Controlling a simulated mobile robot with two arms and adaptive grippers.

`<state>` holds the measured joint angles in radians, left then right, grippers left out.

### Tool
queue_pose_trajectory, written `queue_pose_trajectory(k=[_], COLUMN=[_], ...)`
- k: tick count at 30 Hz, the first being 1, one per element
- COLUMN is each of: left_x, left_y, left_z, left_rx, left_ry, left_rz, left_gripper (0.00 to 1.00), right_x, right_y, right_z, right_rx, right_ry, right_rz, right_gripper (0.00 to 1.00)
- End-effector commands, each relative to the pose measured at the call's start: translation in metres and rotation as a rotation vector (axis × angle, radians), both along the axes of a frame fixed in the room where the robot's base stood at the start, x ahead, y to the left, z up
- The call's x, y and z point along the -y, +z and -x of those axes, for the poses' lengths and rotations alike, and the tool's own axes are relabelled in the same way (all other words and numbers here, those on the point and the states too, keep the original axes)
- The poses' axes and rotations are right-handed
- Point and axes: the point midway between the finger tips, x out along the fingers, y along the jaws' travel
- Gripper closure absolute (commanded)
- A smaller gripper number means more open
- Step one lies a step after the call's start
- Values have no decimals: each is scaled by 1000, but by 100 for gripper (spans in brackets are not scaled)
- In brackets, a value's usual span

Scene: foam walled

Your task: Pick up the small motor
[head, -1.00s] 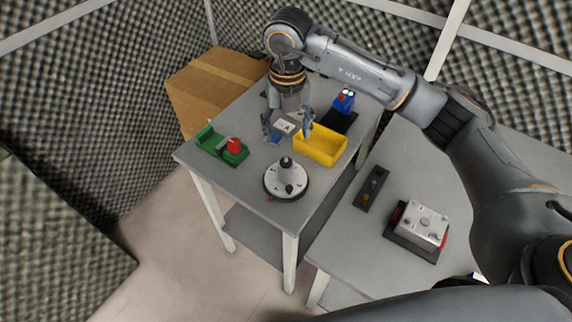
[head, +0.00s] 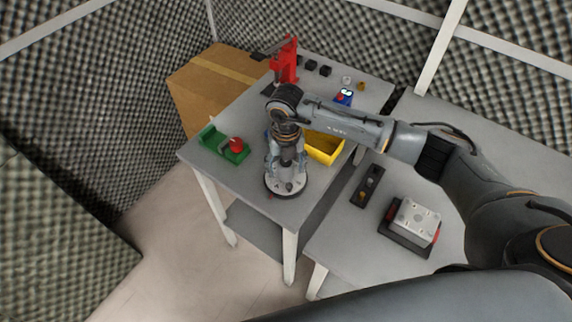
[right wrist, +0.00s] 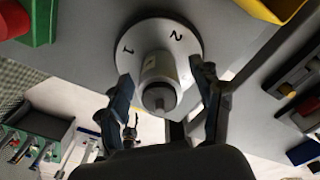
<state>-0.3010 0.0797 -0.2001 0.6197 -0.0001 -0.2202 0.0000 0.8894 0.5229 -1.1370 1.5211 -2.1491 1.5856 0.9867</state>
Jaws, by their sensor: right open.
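The likely small motor is a pale grey cylinder (right wrist: 160,72) with a dark end, standing on a round white disc (right wrist: 134,28) marked 1 and 2. In the head view the white disc (head: 291,191) sits near the table's front corner, and the cylinder is mostly hidden by my gripper. My right gripper (head: 286,168) is above the disc, pointing down. In the right wrist view its open fingers (right wrist: 161,76) stand on either side of the cylinder, with gaps visible. My left gripper is not in view.
A green tray (head: 212,137) with a red part is left, a yellow bin (head: 327,152) right. A red stand (head: 286,62) and small black blocks stand at the back. A second table (head: 340,235) holds a metal box (head: 415,220) on a dark base.

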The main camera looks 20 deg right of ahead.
Motion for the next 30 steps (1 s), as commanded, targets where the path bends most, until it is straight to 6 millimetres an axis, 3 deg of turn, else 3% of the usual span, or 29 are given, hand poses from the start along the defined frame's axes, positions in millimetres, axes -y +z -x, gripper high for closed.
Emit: queue_pose_trajectory(k=[6,16,25,30], left_x=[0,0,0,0], left_y=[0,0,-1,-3], left_z=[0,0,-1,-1], left_rx=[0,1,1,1], left_ry=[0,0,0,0], left_rz=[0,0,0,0], left_gripper=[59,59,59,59], right_x=[0,0,0,0], right_y=[-1,-1,1,12], right_z=[0,0,-1,-2], right_rx=[1,1,3,5], right_ry=[0,0,0,0], right_rz=[0,0,-1,-1], right_gripper=[34,100,100,100])
